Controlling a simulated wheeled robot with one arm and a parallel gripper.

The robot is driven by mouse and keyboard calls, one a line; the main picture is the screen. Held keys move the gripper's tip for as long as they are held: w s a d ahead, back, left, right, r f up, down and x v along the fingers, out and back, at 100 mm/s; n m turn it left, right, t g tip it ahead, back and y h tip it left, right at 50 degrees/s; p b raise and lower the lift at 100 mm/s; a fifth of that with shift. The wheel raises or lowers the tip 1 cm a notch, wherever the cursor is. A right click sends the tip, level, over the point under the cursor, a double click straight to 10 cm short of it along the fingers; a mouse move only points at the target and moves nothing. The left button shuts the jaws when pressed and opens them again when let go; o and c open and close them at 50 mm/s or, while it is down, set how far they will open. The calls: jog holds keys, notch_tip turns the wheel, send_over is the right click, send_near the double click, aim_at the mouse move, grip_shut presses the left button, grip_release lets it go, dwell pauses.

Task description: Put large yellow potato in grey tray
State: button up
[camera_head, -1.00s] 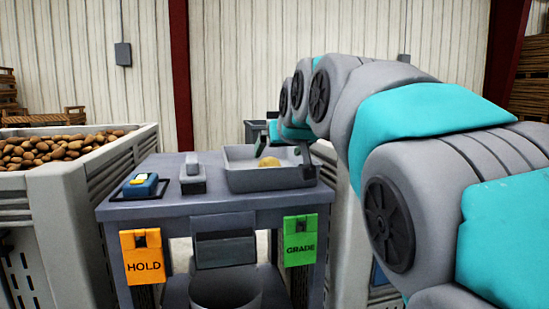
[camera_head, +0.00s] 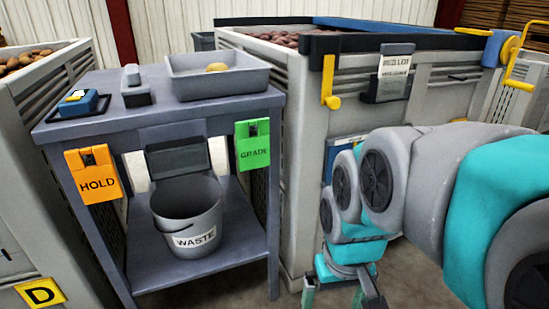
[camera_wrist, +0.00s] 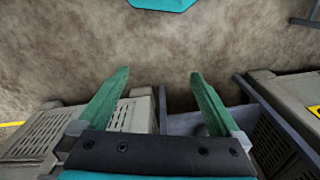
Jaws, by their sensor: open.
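A yellow potato (camera_head: 217,67) lies inside the grey tray (camera_head: 225,84), which stands at the right end of the grey table top. My gripper (camera_head: 340,292) hangs low at the right of the table, in front of the large crate and apart from the tray. In the wrist view its two green fingers (camera_wrist: 157,100) are spread apart with nothing between them. The potato does not show in the wrist view.
A blue device (camera_head: 83,103) and a small grey one (camera_head: 134,88) sit on the table (camera_head: 150,114). A WASTE bucket (camera_head: 188,220) stands on the lower shelf. Large crates stand left (camera_head: 50,130) and right (camera_head: 300,140), the right one with reddish potatoes. Bare floor shows below my gripper.

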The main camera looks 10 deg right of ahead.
jog(key=s+d+f+g, duration=0.1)
jog(key=s+f, duration=0.3)
jog(key=s, duration=0.5)
jog(key=shift+f+g, duration=0.2)
jog(key=shift+g, duration=0.5)
